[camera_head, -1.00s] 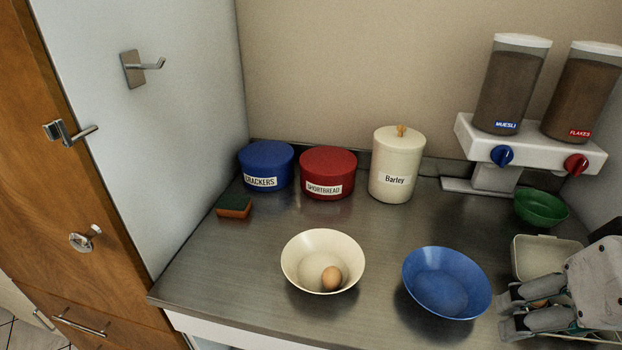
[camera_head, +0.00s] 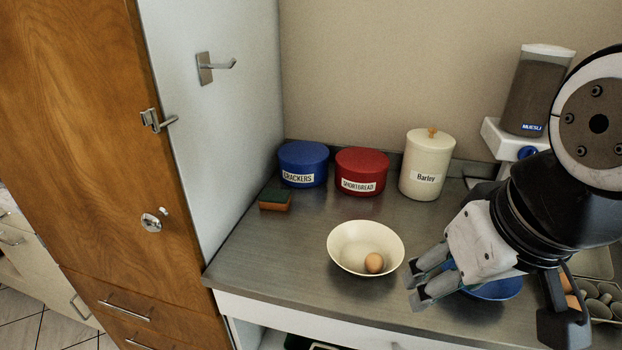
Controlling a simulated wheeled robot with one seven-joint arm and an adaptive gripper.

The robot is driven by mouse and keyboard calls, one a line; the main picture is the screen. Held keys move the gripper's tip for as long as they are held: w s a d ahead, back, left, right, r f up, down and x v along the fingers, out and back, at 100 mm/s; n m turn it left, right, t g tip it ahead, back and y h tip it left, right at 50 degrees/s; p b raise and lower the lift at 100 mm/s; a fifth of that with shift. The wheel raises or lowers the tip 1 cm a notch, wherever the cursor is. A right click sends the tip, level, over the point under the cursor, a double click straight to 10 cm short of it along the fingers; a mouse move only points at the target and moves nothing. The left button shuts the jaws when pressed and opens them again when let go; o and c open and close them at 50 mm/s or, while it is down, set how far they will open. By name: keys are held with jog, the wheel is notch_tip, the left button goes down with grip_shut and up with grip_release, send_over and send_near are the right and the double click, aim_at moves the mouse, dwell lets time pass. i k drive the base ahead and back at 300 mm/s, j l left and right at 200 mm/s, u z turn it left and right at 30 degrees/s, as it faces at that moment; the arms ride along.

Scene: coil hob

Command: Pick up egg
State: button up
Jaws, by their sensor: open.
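A brown egg (camera_head: 374,263) lies inside the cream bowl (camera_head: 345,240), toward its front right. My gripper (camera_head: 414,289) is open and empty, just right of the cream bowl and apart from the egg. Its fingers point left toward the bowl. My gripper and arm hide most of the blue bowl (camera_head: 500,289). More brown eggs (camera_head: 572,300) show partly at the lower right, behind my arm.
A blue crackers tin (camera_head: 303,164), a red shortbread tin (camera_head: 362,170) and a barley jar (camera_head: 427,165) stand along the wall. A sponge (camera_head: 275,199) lies at the left. A muesli dispenser (camera_head: 535,90) stands at the back right. The counter left of the bowl is clear.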

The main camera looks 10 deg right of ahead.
aim_at(568, 289)
jog(key=z, duration=0.45)
jog(key=i+j+z, duration=0.1)
jog(key=z, duration=0.4)
jog(key=j+z, duration=0.1)
jog(key=z, duration=0.85)
jog(key=i+j, duration=0.05)
jog(key=j, duration=0.05)
